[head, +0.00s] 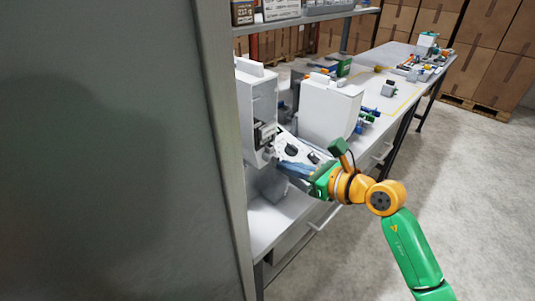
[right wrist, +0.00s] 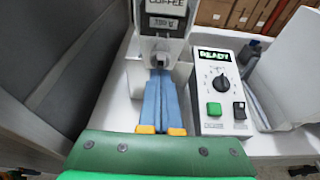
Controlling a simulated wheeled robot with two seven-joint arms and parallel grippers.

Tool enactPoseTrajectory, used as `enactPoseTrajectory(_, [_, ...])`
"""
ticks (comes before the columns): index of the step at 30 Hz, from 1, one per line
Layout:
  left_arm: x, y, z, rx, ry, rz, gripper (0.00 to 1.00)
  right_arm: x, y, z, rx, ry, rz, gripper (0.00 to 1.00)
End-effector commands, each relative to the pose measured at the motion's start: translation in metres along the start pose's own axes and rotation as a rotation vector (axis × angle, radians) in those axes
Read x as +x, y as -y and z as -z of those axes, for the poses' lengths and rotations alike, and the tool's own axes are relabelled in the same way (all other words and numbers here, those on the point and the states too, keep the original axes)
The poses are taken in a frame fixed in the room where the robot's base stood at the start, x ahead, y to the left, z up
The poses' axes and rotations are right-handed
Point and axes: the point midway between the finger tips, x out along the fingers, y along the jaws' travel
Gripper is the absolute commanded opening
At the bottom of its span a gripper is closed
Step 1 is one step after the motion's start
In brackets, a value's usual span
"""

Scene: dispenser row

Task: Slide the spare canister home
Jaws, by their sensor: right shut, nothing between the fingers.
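A white dispenser unit (head: 258,92) stands on the bench in the head view; its front reads COFFEE in the right wrist view (right wrist: 148,35), above a small display and a dark nozzle. I cannot tell for sure which thing is the spare canister. My right gripper (head: 285,166) reaches in from the right at the front of this unit. In the right wrist view its blue fingers (right wrist: 162,78) are together, shut and empty, with tips just below the nozzle; I cannot tell whether they touch anything. My left gripper is not in view.
A control box (right wrist: 222,90) with a READY display, dark knob and green button stands right of the fingers. A large white box (head: 330,108) stands beyond. A grey panel (head: 100,150) blocks the left. The aisle floor (head: 470,190) at right is open.

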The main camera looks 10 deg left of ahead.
Motion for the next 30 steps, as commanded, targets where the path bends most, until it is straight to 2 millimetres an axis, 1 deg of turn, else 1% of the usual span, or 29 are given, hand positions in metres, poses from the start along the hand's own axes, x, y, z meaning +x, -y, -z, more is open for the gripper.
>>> enactPoseTrajectory(17, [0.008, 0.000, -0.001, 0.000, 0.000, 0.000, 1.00, 0.022, 0.000, -0.006, 0.000, 0.000, -0.001, 0.00])
enactPoseTrajectory(24, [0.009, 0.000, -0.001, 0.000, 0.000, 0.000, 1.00, 0.025, 0.000, -0.008, -0.001, 0.001, 0.001, 0.00])
enactPoseTrajectory(26, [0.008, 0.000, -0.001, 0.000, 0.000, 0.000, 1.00, 0.024, 0.000, -0.008, -0.001, 0.000, 0.001, 0.00])
enactPoseTrajectory(30, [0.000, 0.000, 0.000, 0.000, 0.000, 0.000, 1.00, 0.003, 0.001, -0.003, 0.001, -0.001, 0.002, 0.00])
